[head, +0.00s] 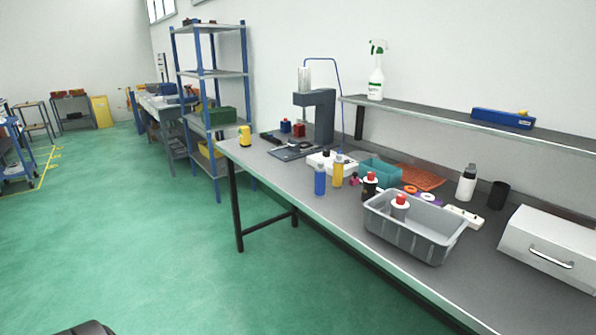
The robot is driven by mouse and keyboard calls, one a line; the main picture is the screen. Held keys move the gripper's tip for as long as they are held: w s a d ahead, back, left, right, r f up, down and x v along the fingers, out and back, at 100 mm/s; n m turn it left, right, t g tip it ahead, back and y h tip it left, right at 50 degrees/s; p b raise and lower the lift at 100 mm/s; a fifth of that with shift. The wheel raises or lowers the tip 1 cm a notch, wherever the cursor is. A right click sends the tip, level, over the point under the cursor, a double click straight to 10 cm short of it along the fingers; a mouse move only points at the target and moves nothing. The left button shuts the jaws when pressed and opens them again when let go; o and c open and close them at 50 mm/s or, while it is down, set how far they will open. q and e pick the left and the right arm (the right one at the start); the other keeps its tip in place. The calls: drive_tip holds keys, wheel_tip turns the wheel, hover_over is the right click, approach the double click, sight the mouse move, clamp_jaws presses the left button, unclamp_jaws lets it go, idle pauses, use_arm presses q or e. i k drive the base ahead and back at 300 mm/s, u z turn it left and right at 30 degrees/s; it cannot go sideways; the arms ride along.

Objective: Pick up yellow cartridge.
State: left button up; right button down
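A yellow cartridge (338,172), a slim upright cylinder with a pale top, stands on the grey workbench (292,180) in the head view. It is just right of and behind a similar blue cartridge (320,181), close to a white holder (321,162). Another small yellow item with a dark base (244,136) stands at the bench's far left end; I cannot tell exactly what it is. Neither of my grippers shows in the head view.
A grey bin (410,239) holding a red-capped bottle stands at the bench's front edge. Another red-capped bottle (369,187), a teal tray (381,173) and a dark press (320,115) are nearby. A shelf (450,119) overhangs the back. Green floor in front is clear.

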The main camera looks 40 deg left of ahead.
sight(338, 163)
drive_tip(key=u, duration=1)
drive_tip(key=k, duration=0.45)
drive_tip(key=z, duration=0.75)
drive_tip(key=i, duration=0.95)
drive_tip(key=z, duration=0.2)
